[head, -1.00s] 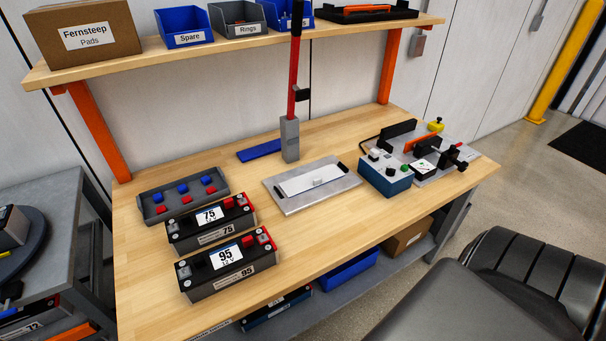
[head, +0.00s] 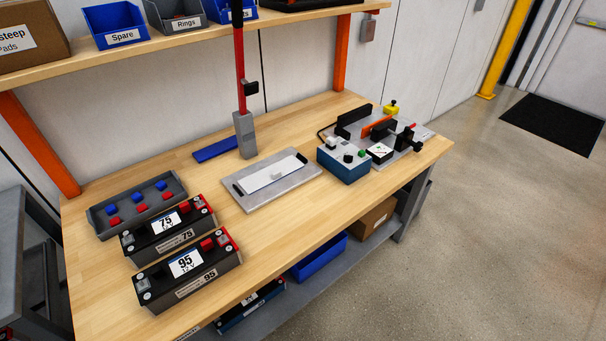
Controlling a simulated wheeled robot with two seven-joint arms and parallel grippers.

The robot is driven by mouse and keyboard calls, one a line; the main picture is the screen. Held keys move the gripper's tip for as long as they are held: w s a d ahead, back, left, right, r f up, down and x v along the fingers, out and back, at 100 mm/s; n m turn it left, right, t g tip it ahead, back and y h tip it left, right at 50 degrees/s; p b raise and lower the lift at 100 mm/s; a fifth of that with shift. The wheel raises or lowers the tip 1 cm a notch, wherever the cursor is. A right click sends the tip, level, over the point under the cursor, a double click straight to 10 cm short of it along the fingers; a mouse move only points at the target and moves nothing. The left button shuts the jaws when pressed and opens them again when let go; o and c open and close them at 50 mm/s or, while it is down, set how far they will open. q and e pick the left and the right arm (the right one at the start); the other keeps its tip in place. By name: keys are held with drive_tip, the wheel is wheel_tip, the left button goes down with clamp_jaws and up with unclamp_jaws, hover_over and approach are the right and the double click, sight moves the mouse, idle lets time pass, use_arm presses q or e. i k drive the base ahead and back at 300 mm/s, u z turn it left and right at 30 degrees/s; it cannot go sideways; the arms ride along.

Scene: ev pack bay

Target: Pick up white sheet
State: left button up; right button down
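The white sheet (head: 262,179) lies flat on a grey metal plate (head: 246,201) in the middle of the wooden workbench. Neither of my grippers shows in the head view.
Two black batteries marked 75 (head: 168,227) and 95 (head: 188,270) and a grey tray (head: 136,202) of red and blue caps stand at the left. A red-handled post (head: 244,134) stands behind the plate. A blue tester (head: 343,165) is at the right. The front bench strip is clear.

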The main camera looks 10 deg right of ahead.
sight(252, 183)
drive_tip(key=z, duration=0.4)
drive_tip(key=k, duration=1.15)
drive_tip(key=z, duration=1.7)
drive_tip(key=i, duration=1.7)
drive_tip(key=u, duration=0.85)
drive_tip(key=i, duration=0.65)
drive_tip(key=u, duration=0.7)
